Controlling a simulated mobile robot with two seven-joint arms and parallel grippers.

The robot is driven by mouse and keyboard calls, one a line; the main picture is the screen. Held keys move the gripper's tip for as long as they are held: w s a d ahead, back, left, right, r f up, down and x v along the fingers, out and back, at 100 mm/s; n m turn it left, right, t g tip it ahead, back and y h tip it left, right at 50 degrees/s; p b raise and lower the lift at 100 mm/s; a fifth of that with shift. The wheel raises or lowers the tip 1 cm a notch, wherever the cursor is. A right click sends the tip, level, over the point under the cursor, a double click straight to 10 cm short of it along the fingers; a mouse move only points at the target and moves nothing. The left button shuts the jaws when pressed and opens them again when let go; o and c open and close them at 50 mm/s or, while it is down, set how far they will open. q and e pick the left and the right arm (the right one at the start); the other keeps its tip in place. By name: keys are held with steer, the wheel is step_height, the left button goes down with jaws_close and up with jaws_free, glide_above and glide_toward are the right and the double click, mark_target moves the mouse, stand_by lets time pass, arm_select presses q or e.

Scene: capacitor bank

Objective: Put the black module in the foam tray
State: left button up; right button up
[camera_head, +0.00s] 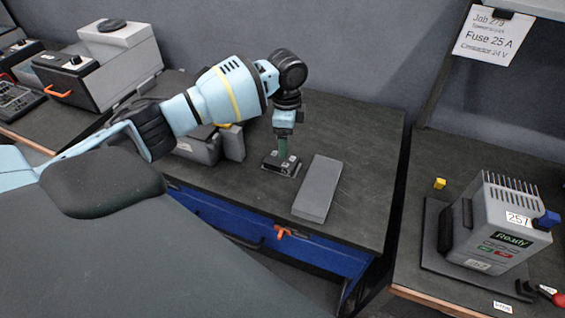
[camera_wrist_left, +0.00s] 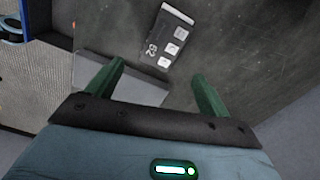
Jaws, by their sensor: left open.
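A small black module (camera_head: 281,164) with pale labels lies on the dark workbench in the head view. It also shows in the left wrist view (camera_wrist_left: 166,36), beyond the fingertips. My left gripper (camera_head: 284,152) points down just above or at the module in the head view. In the wrist view its green fingers (camera_wrist_left: 158,69) are apart with nothing between them. A flat grey block (camera_head: 318,188) lies just right of the module; I cannot tell whether it is the foam tray. My right gripper is not in view.
A grey device reading "Ready" (camera_head: 501,220) stands on the right bench, near a small yellow cube (camera_head: 440,183). Grey boxes (camera_head: 205,146) stand left of the module. A blue drawer (camera_head: 325,256) lies under the bench front. The bench behind and right of the block is clear.

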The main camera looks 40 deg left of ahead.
mark_target(288, 161)
arm_select(q)
steer(key=shift+w+d+f+m, duration=0.1)
steer(key=shift+f+m, duration=0.1)
steer(key=shift+m, duration=0.55)
steer(key=shift+f+m, duration=0.15)
steer(key=shift+m, duration=0.6)
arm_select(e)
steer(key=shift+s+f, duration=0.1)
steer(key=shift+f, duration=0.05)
arm_select(q)
steer(key=shift+f, duration=1.35)
step_height(288, 161, down, 5)
steer(key=shift+d+r+b, duration=0.1)
steer(key=shift+r+b, duration=0.1)
steer(key=shift+b, duration=0.1)
steer(key=shift+f, duration=0.25)
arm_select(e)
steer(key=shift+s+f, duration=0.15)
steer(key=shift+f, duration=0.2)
arm_select(q)
steer(key=c, duration=0.9)
steer(key=shift+w, duration=0.1)
steer(key=c, duration=0.5)
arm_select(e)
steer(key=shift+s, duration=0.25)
